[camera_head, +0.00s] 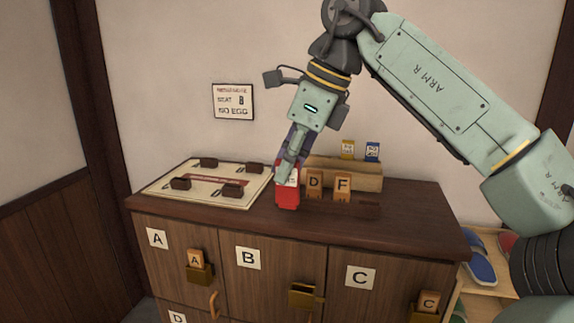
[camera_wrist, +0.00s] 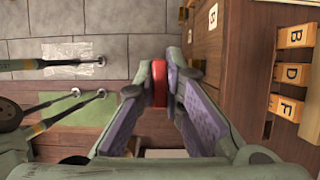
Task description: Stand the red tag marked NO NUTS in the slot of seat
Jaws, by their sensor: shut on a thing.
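My gripper (camera_head: 291,165) is shut on the red tag (camera_head: 288,197), which it holds upright in front of the cabinet top's middle. The tag shows edge-on between the fingertips in the wrist view (camera_wrist: 160,82). Its lettering is mostly covered by my fingers. A pale seat board (camera_head: 233,199) lies on the cabinet top to the left, with several dark slot blocks on it, such as the front right block (camera_head: 233,191). All these blocks look empty. The tag is apart from them, to the right of the board.
Wooden tags D (camera_head: 314,184) and F (camera_head: 343,186) stand right of the red tag. A wall sign (camera_head: 233,101) seems to read seat B, NO EGG. Drawer B's brass holder (camera_head: 303,296) looks empty.

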